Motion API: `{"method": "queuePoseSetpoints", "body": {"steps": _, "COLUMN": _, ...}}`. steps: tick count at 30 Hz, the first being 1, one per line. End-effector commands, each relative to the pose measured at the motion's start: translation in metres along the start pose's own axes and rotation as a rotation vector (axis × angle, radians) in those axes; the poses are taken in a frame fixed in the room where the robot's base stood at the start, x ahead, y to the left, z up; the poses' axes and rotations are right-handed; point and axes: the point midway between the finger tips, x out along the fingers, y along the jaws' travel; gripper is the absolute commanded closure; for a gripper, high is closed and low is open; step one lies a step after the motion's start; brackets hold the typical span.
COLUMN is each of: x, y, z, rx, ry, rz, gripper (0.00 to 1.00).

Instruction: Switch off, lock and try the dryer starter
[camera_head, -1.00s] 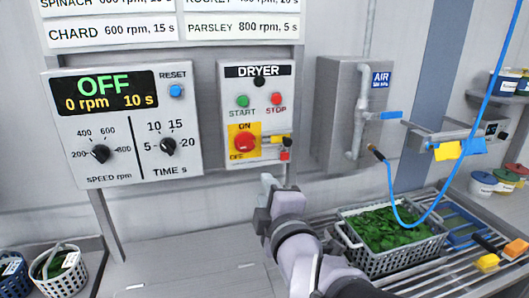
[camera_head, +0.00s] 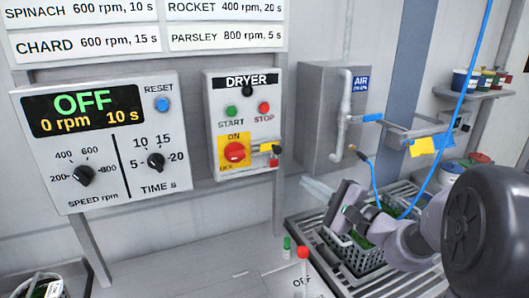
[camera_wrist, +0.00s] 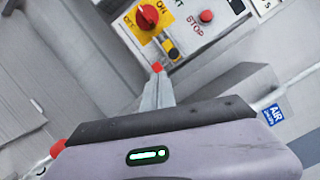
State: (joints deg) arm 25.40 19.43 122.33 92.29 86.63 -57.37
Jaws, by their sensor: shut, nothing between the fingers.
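The dryer starter (camera_head: 217,140) is a grey wall box with a green START button (camera_head: 231,111), a red STOP button (camera_head: 264,107) and a red rotary switch (camera_head: 235,153) on a yellow ON/OFF plate. The switch setting is too small to tell. A yellow-and-black piece (camera_head: 266,148) and a small red block (camera_head: 273,162) sit at the box's lower right. My gripper (camera_head: 306,184) is shut and empty, below and right of the box. In the wrist view its fingertips (camera_wrist: 157,82) point toward the lower edge, near the red block (camera_wrist: 157,67).
Left of the starter, a control panel (camera_head: 100,190) displays OFF, 0 rpm, 10 s. A grey air box (camera_head: 312,120) and blue hose (camera_head: 465,85) are at right.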

Motion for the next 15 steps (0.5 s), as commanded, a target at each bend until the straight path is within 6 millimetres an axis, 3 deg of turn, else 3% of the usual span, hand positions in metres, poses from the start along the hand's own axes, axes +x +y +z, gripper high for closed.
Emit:
{"method": "queuePoseSetpoints", "body": {"steps": 1, "x": -0.003, "y": -0.007, "z": -0.024, "rx": 0.015, "ry": 0.045, "rz": -0.055, "gripper": 1.00}}
{"method": "queuePoseSetpoints", "body": {"steps": 4, "x": -0.005, "y": -0.015, "z": -0.048, "rx": 0.018, "ry": 0.093, "rz": -0.119, "gripper": 1.00}}
{"method": "queuePoseSetpoints", "body": {"steps": 8, "x": 0.010, "y": -0.017, "z": -0.051, "rx": 0.018, "ry": 0.095, "rz": -0.125, "gripper": 1.00}}
{"method": "queuePoseSetpoints", "body": {"steps": 15, "x": 0.062, "y": -0.022, "z": -0.055, "rx": 0.017, "ry": 0.092, "rz": -0.121, "gripper": 1.00}}
